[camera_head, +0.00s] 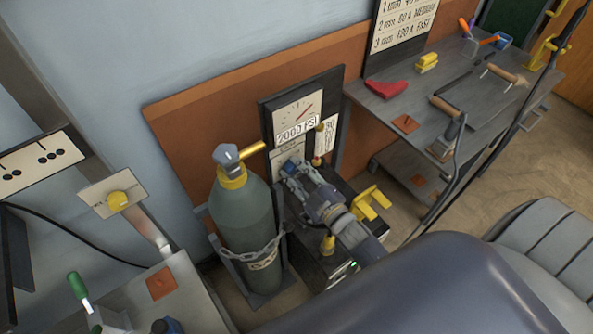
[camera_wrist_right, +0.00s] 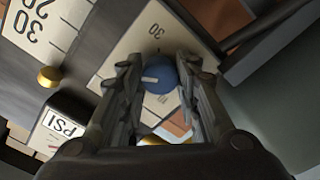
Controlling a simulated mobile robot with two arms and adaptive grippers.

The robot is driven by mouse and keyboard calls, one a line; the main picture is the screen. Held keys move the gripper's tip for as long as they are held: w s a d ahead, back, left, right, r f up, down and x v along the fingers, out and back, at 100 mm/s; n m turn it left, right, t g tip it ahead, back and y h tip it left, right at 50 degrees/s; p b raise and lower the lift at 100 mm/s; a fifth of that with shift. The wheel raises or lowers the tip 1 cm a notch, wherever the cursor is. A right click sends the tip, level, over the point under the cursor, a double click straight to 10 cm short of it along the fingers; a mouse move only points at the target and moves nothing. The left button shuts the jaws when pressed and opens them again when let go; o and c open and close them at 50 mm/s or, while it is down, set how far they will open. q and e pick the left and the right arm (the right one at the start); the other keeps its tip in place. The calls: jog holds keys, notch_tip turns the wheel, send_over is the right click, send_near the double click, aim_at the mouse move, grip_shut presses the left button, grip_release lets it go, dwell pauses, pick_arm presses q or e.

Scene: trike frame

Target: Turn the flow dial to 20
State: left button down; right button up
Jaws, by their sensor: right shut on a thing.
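The flow dial is a round blue knob (camera_wrist_right: 161,78) with a white pointer mark, seen in the wrist view in front of a cream scale plate (camera_wrist_right: 118,60) marked 30. The pointer mark lies toward the left of that picture; I cannot read the value it meets. My right gripper (camera_head: 290,169) reaches the lower part of the gauge panel in the head view. In the wrist view its two fingers are closed on either side of the knob, hiding much of the scale. My left gripper is not in view.
A grey-green gas cylinder (camera_head: 243,215) with a chain stands close left of my right gripper. Above is a pressure gauge (camera_head: 296,112) with a 2000 PSI label. A yellow bracket (camera_head: 371,203) sits to the right. A tool bench (camera_head: 400,88) stands at the back right.

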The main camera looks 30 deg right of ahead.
jog(key=shift+n, duration=0.9)
jog(key=o, duration=1.1)
jog(key=shift+a, duration=0.1)
jog(key=shift+s, duration=0.1)
jog(key=s, duration=0.4)
jog(key=s+d, duration=0.1)
jog(key=s, duration=0.6)
jog(key=shift+s+d, duration=0.35)
jog(key=shift+w, duration=0.1)
